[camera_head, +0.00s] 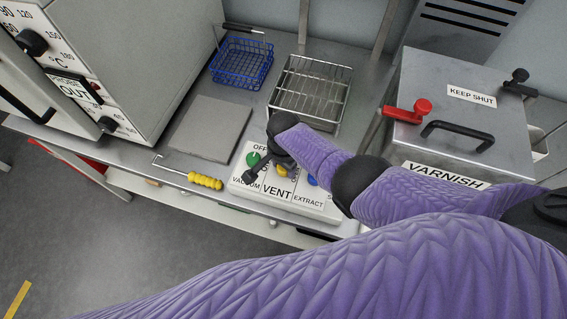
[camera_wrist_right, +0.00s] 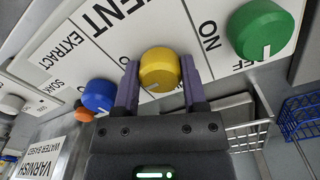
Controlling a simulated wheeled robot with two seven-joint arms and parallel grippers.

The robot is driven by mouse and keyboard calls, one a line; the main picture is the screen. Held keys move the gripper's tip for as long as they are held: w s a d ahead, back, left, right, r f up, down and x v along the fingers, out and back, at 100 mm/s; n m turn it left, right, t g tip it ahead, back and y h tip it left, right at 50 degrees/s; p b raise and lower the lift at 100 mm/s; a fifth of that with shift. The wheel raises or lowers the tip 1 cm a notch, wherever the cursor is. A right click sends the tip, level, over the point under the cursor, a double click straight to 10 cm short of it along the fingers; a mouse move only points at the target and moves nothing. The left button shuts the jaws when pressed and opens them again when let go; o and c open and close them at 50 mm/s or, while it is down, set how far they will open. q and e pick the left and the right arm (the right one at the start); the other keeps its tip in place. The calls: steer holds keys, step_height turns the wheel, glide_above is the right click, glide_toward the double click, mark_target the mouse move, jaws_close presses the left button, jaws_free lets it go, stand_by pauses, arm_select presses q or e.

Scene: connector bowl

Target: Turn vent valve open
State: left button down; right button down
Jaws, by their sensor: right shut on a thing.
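The yellow vent knob (camera_wrist_right: 160,68) sits on a white panel (camera_wrist_right: 125,45) lettered VENT, between a green knob (camera_wrist_right: 262,32) and a blue knob (camera_wrist_right: 99,96). My right gripper (camera_wrist_right: 160,76) is shut on the yellow knob, with one finger on each side of it. A white mark shows on the knob's lower edge, and ON is printed beside it. In the head view, my right gripper (camera_head: 268,165) is over the panel (camera_head: 262,190) and largely covers the yellow knob. The green knob (camera_head: 253,159) shows beside it. My left gripper is not in view.
A blue wire basket (camera_head: 241,62), a steel rack (camera_head: 311,93) and a grey plate (camera_head: 209,132) lie behind the panel. A yellow-handled hook tool (camera_head: 205,181) lies left of it. A metal varnish tank (camera_head: 455,110) with a red lever (camera_head: 408,111) stands right.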

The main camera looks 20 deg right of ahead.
steer(key=shift+w, duration=0.1)
stand_by(0.3)
steer(key=c, duration=0.6)
jaws_free()
steer(key=o, duration=0.5)
steer(key=shift+d, duration=0.1)
steer(key=shift+c, duration=0.2)
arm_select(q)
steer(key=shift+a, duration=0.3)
arm_select(e)
step_height(320, 180, up, 9)
steer(key=p, duration=0.6)
steer(key=shift+r+p, duration=0.45)
steer(key=shift+r, duration=0.1)
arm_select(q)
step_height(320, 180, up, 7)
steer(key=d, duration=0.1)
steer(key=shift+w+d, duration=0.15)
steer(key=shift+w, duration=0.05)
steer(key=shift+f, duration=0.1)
arm_select(e)
steer(key=shift+f, duration=0.1)
